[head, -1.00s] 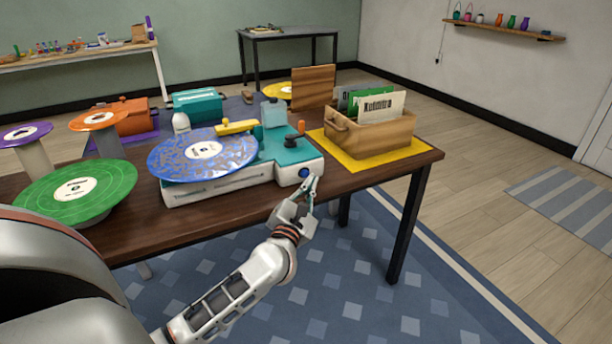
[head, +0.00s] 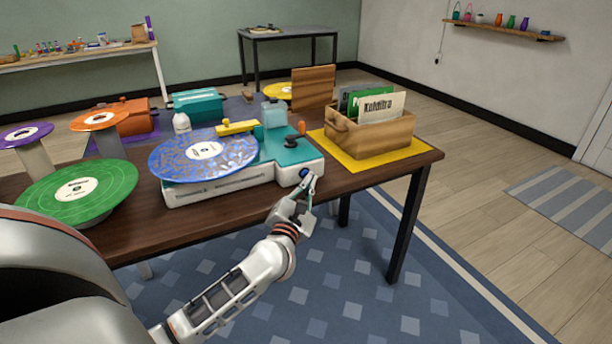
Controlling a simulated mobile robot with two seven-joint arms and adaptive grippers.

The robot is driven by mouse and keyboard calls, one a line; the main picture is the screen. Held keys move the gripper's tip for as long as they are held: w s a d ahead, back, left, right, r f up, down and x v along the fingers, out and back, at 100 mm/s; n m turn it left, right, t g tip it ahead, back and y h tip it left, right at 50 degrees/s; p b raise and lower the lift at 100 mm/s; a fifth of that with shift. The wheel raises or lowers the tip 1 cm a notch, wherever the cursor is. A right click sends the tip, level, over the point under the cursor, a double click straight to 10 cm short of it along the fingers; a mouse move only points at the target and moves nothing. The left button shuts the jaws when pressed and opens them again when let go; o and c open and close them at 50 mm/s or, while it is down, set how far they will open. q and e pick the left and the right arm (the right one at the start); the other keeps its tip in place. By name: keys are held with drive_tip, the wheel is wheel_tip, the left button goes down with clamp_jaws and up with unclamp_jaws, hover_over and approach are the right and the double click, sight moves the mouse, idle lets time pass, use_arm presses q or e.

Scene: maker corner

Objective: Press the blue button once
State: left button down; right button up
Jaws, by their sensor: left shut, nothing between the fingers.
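The blue button (head: 304,172) is a small round knob on the front face of the teal and white record player (head: 225,187), near its right corner. My left gripper (head: 310,181) is shut and empty. Its fingertips are right at the button, covering part of its lower right side. I cannot tell whether they touch it or whether the button is pushed in. A blue patterned record (head: 203,154) lies on the player. My right gripper is not in view.
A wooden crate of record sleeves (head: 369,135) stands on a yellow mat (head: 361,163) right of the player. A green record (head: 76,189) is at the front left, with a white bottle (head: 181,122) behind the player. The floor in front of the table is clear.

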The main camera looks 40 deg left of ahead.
use_arm(q)
drive_tip(key=shift+w+a, duration=0.1)
drive_tip(key=shift+a, duration=0.05)
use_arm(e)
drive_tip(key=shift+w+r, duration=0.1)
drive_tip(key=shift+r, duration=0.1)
use_arm(q)
drive_tip(key=shift+w+a, duration=0.15)
drive_tip(key=shift+a, duration=0.25)
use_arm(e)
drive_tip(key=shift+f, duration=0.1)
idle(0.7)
use_arm(q)
drive_tip(key=shift+d, duration=0.15)
drive_tip(key=shift+s+d+p, duration=0.3)
drive_tip(key=shift+s+d, duration=0.1)
drive_tip(key=shift+d, duration=0.35)
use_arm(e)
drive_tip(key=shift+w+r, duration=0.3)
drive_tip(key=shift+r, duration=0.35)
